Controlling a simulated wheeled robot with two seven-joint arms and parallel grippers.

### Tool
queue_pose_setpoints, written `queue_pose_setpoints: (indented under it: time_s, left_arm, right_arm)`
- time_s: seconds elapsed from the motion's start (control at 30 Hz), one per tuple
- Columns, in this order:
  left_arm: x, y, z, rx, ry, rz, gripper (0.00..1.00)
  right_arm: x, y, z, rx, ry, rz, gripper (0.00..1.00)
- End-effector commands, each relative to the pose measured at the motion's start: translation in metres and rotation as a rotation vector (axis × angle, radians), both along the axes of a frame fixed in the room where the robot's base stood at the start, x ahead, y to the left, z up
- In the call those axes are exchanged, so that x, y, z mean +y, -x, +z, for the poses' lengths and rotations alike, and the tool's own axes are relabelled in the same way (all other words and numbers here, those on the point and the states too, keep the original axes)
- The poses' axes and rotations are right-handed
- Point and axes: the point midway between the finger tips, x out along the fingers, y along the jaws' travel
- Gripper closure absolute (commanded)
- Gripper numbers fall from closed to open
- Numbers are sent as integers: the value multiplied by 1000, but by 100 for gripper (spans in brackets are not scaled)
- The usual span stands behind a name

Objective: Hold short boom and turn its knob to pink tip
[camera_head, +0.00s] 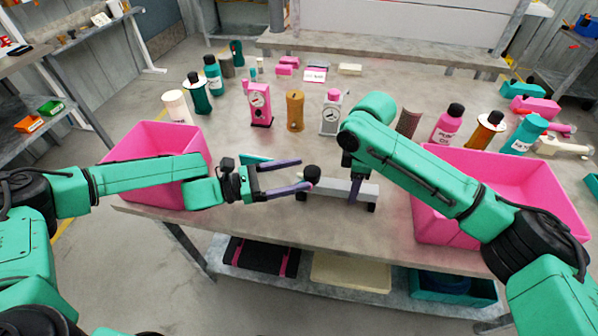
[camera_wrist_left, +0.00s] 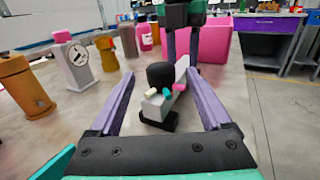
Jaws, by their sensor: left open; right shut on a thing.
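The short boom (camera_head: 335,185) is a light grey bar with black feet on the front of the table. Its black round knob (camera_head: 312,174) is at the left end. In the left wrist view the knob (camera_wrist_left: 160,76) has cream, teal and pink tips (camera_wrist_left: 180,86) below it. My left gripper (camera_head: 304,174) is open, its purple fingers pointing at the knob, one on each side in the wrist view; I see no contact. My right gripper (camera_head: 353,188) is shut on the boom's bar from above, mostly hidden by its arm in the head view; its fingers also show in the wrist view (camera_wrist_left: 183,48).
Pink bins stand left (camera_head: 150,138) and right (camera_head: 500,170). Behind the boom stand a pink gauge unit (camera_head: 259,103), an orange cylinder (camera_head: 295,110) and a grey gauge unit (camera_head: 331,115). Several bottles stand at both sides. The table's front edge is close to the boom.

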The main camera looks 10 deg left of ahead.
Motion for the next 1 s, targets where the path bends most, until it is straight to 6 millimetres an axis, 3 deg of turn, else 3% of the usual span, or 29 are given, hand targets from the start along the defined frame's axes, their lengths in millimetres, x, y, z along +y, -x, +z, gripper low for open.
queue_pose_setpoints:
  time_s: [0.07,0.1,0.17,0.2,0.57,1.0]
  left_arm:
    - [0,0,0,0,0,0,18]
    - [0,0,0,0,0,0,18]
    - [0,0,0,0,0,0,18]
    - [0,0,0,0,0,0,18]
    - [0,0,0,0,0,0,18]
    - [0,0,0,0,0,0,18]
  right_arm:
    - [0,0,1,-1,-1,0,100]
    - [0,0,1,-1,-1,0,53]
    - [0,0,1,-1,-1,0,30]
    - [0,0,1,-1,-1,0,25]
    - [1,-1,7,-2,-2,0,25]
    - [1,-1,110,-3,-1,0,25]
